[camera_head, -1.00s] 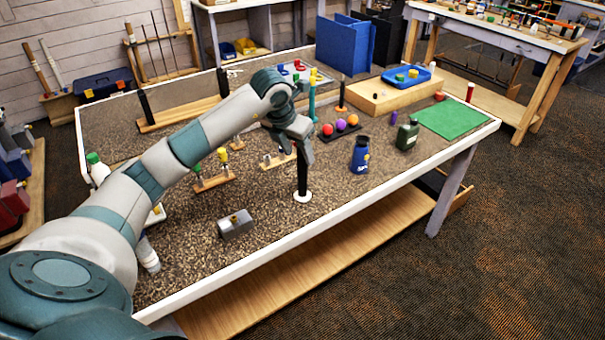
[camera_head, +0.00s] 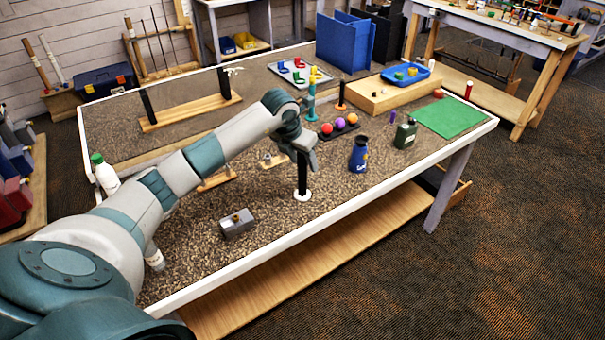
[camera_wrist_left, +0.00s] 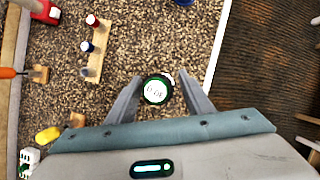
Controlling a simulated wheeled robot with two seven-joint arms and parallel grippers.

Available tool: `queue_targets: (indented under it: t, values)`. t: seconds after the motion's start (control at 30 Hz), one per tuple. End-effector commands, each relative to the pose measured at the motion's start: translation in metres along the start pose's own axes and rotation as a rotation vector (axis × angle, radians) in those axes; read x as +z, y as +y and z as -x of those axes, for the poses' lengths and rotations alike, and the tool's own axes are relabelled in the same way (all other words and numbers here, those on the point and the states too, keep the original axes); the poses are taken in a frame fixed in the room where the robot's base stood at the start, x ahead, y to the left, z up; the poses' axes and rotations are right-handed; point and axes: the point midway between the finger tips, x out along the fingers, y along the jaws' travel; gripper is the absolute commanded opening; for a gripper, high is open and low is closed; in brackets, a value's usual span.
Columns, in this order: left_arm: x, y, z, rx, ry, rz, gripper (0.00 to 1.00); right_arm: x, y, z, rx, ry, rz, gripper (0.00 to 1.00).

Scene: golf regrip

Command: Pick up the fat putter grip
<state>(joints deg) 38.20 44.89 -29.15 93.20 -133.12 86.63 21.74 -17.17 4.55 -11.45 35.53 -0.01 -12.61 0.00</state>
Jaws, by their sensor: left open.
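The fat putter grip (camera_head: 302,180) looks like a thick black upright cylinder standing on a white round base on the workbench. In the left wrist view its round end (camera_wrist_left: 156,90) shows from above, with a pale marked face and a dark green rim. My left gripper (camera_head: 302,156) is directly above it, pointing down and hiding its upper end in the head view. In the left wrist view the two open fingers (camera_wrist_left: 158,82) lie on either side of the round end. I cannot tell whether they touch it. My right gripper is not in view.
A grey metal block (camera_head: 237,223) sits near the front edge. A blue bottle (camera_head: 359,155) and a dark green bottle (camera_head: 406,134) stand to the right. A rack of coloured balls (camera_head: 340,125) is behind.

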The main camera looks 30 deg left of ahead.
Motion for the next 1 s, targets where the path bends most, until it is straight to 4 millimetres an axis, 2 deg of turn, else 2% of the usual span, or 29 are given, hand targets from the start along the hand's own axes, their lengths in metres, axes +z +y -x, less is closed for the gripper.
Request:
queue_targets:
  t: [0.07,0.1,0.27,0.3,0.7,1.0]
  values:
    - [0.000,0.000,0.000,0.000,0.000,0.000,0.47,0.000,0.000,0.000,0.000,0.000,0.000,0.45]
    - [0.000,0.000,0.000,0.000,0.000,0.000,0.42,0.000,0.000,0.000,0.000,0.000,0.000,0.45]
    - [0.000,0.000,0.000,0.000,0.000,0.000,0.04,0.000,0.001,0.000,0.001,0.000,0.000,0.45]
    - [0.000,0.000,0.000,0.000,0.000,0.000,0.00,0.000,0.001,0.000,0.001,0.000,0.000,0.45]
    - [0.002,0.000,0.003,0.000,-0.001,0.000,0.00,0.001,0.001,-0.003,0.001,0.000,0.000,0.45]
    - [0.011,0.000,0.023,0.000,-0.003,-0.001,0.00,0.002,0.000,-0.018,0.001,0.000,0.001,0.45]
